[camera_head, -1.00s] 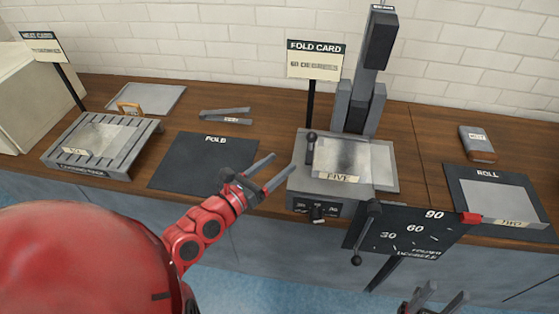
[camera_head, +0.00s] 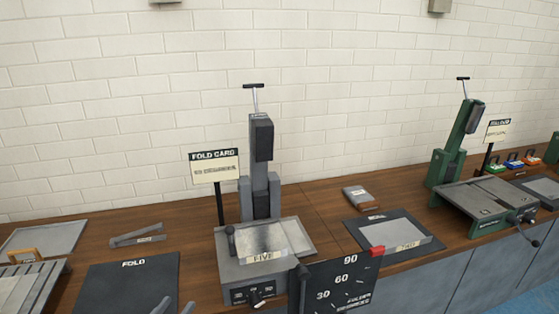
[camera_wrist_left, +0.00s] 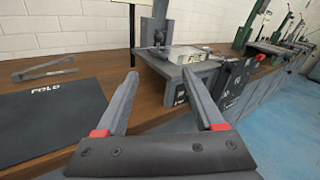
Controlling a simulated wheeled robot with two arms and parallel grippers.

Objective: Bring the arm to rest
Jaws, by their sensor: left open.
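My left gripper (camera_head: 174,307) shows only its fingertips at the bottom edge of the head view, in front of the counter between the black FOLD mat (camera_head: 128,285) and the folding machine (camera_head: 228,270). In the left wrist view my left gripper (camera_wrist_left: 160,80) is open, its two grey fingers spread with nothing between them. The machine (camera_wrist_left: 160,65) stands beyond the fingertips and the FOLD mat (camera_wrist_left: 45,120) lies to their left. The rest of my left arm is out of the head view. My right gripper is not seen.
A sheet labelled FIVE (camera_head: 262,240) lies on the machine. Tongs (camera_head: 138,236) lie behind the mat. The ROLL mat (camera_head: 395,232) and a green machine (camera_head: 455,160) stand to the right. Blue floor is clear in front.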

